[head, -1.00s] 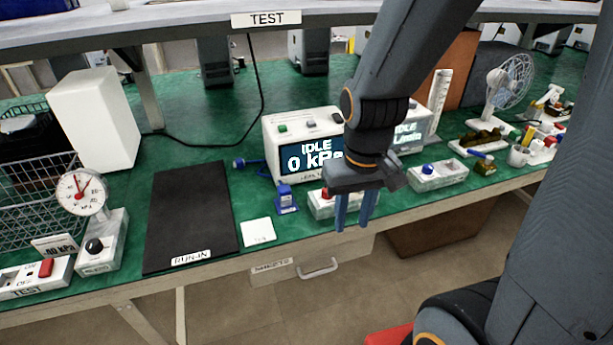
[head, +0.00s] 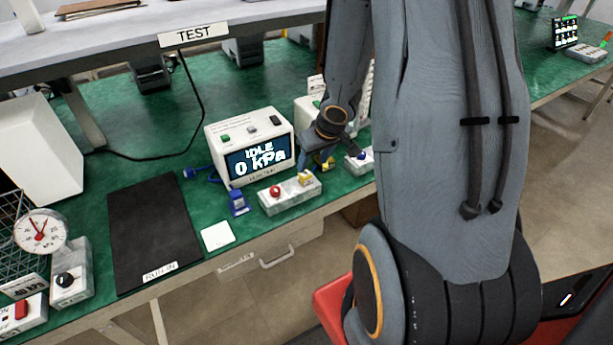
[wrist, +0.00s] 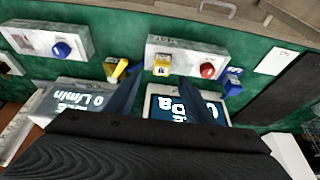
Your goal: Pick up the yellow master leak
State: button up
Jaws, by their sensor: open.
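A small yellow fitting (wrist: 117,68) stands on the green bench left of the grey block in the wrist view, beside my left finger. In the head view it shows as a bit of yellow (head: 327,165) mostly hidden by my gripper. Another yellow piece (wrist: 162,65) sits on the grey block (head: 277,201) next to a red knob (head: 275,191). I cannot tell for certain which is the master leak. My gripper (wrist: 155,86) is open and empty, with its two blue fingers apart. In the head view my gripper (head: 317,161) is behind the block, right of the display box.
The display box (head: 250,140) reads IDLE 0 kPa. A blue fitting (head: 238,202) and a white pad (head: 217,235) lie left of the block. A second grey block with a blue knob (wrist: 62,50) is close on the other side. The black mat (head: 155,230) is clear.

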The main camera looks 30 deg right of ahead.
aim_at(305, 173)
jog(key=b+x, duration=0.2)
jog(key=x, duration=0.1)
jog(key=b+x, duration=0.2)
jog(key=x, duration=0.2)
jog(key=shift+w+a+f, duration=0.2)
jog(key=shift+w, duration=0.15)
jog(key=c, duration=1.1)
jog(key=shift+r, duration=0.1)
jog(key=shift+c, duration=0.2)
notch_tip(305, 173, up, 10)
jog(key=p, duration=0.9)
